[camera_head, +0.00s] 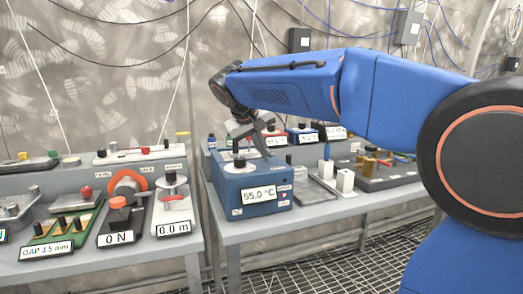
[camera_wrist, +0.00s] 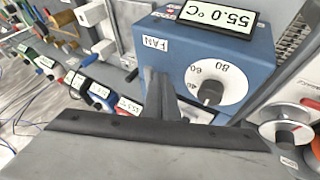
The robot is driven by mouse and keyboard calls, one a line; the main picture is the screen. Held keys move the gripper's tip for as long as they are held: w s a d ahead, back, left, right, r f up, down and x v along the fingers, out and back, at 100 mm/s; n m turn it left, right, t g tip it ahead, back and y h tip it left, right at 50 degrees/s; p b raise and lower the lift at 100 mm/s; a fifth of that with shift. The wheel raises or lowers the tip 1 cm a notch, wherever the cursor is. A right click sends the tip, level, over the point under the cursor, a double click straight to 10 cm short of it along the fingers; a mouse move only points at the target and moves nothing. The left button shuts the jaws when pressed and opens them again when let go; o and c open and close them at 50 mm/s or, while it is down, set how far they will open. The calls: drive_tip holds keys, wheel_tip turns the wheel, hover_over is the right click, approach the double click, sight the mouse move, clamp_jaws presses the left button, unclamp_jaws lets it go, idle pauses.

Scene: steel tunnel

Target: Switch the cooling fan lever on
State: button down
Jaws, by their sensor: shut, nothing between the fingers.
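A blue box (camera_head: 232,184) with a 55.0 °C display (camera_head: 258,193) stands on the right bench. In the wrist view, the box (camera_wrist: 240,55) fills the upper middle, with a FAN label (camera_wrist: 156,43) and a white dial (camera_wrist: 217,82) marked 40, 60 and 80, with a black pointer knob. I cannot make out the fan lever; my fingers may hide it beside the label. My gripper (camera_head: 261,148) is above the box, pointing down. In the wrist view, my gripper (camera_wrist: 160,78) is shut and empty, its tips just below the FAN label. I cannot tell whether they touch the box.
Close to the box are a grey tray (camera_head: 315,190) and a white block (camera_head: 345,181). More displays line the back of the bench. The left bench (camera_head: 150,250) is crowded with devices.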

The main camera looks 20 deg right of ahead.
sight(277, 164)
drive_tip(key=shift+s+d, duration=0.1)
drive_tip(key=d+n+y, duration=0.1)
drive_tip(key=n, duration=0.1)
drive_tip(key=d+n+t+y, duration=0.1)
drive_tip(key=n, duration=0.1)
drive_tip(key=shift+s+t, duration=0.3)
drive_tip(key=shift+s, duration=0.1)
drive_tip(key=d+n+y, duration=0.1)
drive_tip(key=n, duration=0.1)
drive_tip(key=d+n+y, duration=0.1)
drive_tip(key=n, duration=0.1)
drive_tip(key=shift+d+t+y, duration=0.15)
drive_tip(key=shift+t+y, duration=0.15)
drive_tip(key=shift+t, duration=0.1)
drive_tip(key=n+y, duration=0.1)
drive_tip(key=d+n+y, duration=0.1)
drive_tip(key=n, duration=0.1)
drive_tip(key=w+d+n+y, duration=0.1)
drive_tip(key=n, duration=0.1)
drive_tip(key=shift+d, duration=0.2)
drive_tip(key=shift+w+a, duration=0.15)
drive_tip(key=shift+w+a, duration=0.4)
drive_tip(key=shift+a, duration=0.05)
